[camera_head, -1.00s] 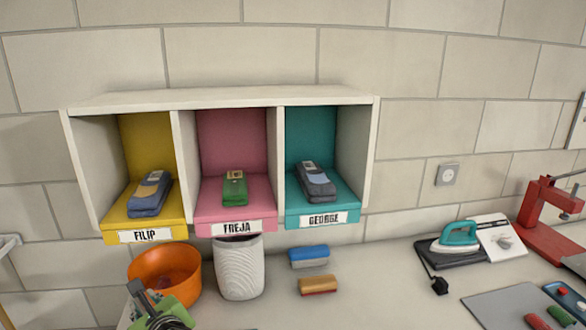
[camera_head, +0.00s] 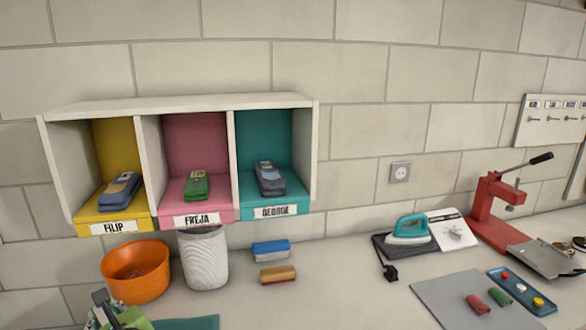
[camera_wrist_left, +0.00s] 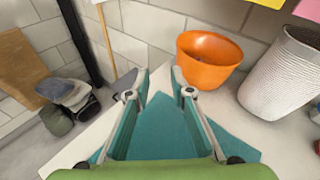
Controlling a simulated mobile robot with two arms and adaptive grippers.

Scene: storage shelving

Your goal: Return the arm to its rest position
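My left gripper (camera_head: 103,302) shows at the bottom left of the head view, low in front of the orange bowl (camera_head: 136,271). In the left wrist view the gripper (camera_wrist_left: 159,80) has its two fingers apart with nothing between them. Below the fingers is a teal mat (camera_wrist_left: 162,132) on the counter. The orange bowl (camera_wrist_left: 208,60) stands beyond the fingertips, to the right and apart from them. Most of the left arm is outside the head view. My right gripper is in neither view.
A wall shelf (camera_head: 182,102) has yellow, pink and teal compartments, each holding a device. A white ribbed bin (camera_head: 205,258) stands beside the bowl. Blue (camera_head: 271,250) and orange (camera_head: 278,274) blocks, an iron (camera_head: 408,230) and a red press (camera_head: 490,205) are farther right.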

